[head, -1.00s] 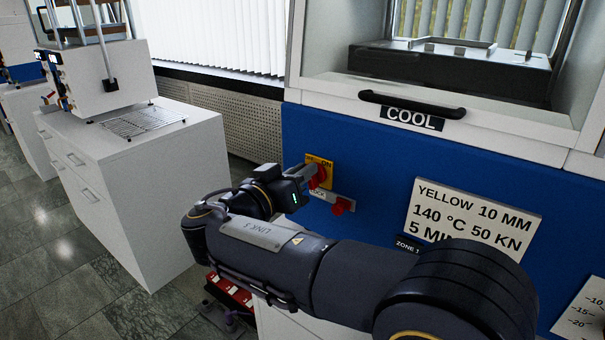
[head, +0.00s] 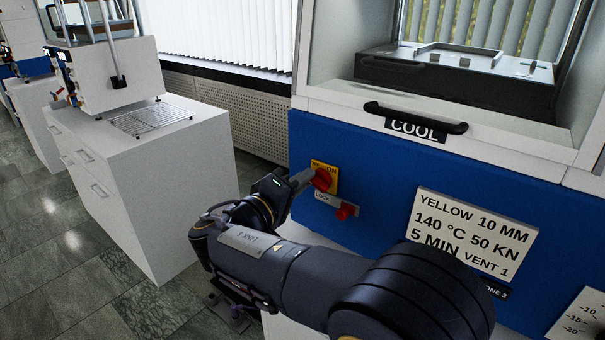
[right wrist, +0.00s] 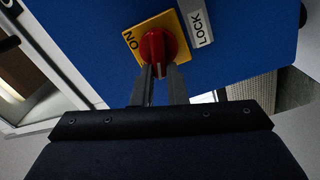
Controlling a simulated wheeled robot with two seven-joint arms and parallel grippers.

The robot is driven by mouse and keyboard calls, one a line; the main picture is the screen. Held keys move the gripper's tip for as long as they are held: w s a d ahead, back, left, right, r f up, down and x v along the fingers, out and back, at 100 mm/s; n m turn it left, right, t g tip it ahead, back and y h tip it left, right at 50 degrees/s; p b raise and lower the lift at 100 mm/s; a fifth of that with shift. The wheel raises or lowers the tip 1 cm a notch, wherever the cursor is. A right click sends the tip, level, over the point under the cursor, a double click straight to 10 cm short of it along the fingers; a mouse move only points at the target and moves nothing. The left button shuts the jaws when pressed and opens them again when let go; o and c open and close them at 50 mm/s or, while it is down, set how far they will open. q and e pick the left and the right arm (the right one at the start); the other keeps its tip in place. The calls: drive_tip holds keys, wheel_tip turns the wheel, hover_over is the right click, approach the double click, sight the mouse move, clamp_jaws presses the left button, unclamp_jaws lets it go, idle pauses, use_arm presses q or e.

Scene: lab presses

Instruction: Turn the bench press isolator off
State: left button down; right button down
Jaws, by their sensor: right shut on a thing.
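The isolator is a red rotary knob (head: 322,180) on a yellow plate (head: 331,167) marked ON, set in the blue panel of the bench press. My right gripper (head: 308,178) is at the knob in the head view. In the right wrist view its two fingers (right wrist: 160,82) are closed on the handle of the red knob (right wrist: 157,46). There the handle runs up and down the picture, while the word ON on the yellow plate (right wrist: 134,40) lies to its left, so the handle is not lined up with ON. My left gripper is not in view.
Below the knob is a LOCK label (head: 325,198) with a small red part (head: 346,211) close to my gripper. A COOL sign (head: 416,128) hangs under a black handle (head: 415,117). A recipe card (head: 472,234) is to the right. A white cabinet (head: 150,180) stands left.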

drive_tip(key=shift+f+n+p, duration=0.2)
drive_tip(key=shift+n+p, duration=0.3)
drive_tip(key=shift+n, duration=0.45)
drive_tip(key=shift+f+n+p, duration=0.15)
drive_tip(key=shift+n+p, duration=0.35)
drive_tip(key=shift+n, duration=0.45)
drive_tip(key=c, duration=1.4)
unclamp_jaws()
drive_tip(key=shift+c, duration=0.2)
drive_tip(key=v, duration=0.8)
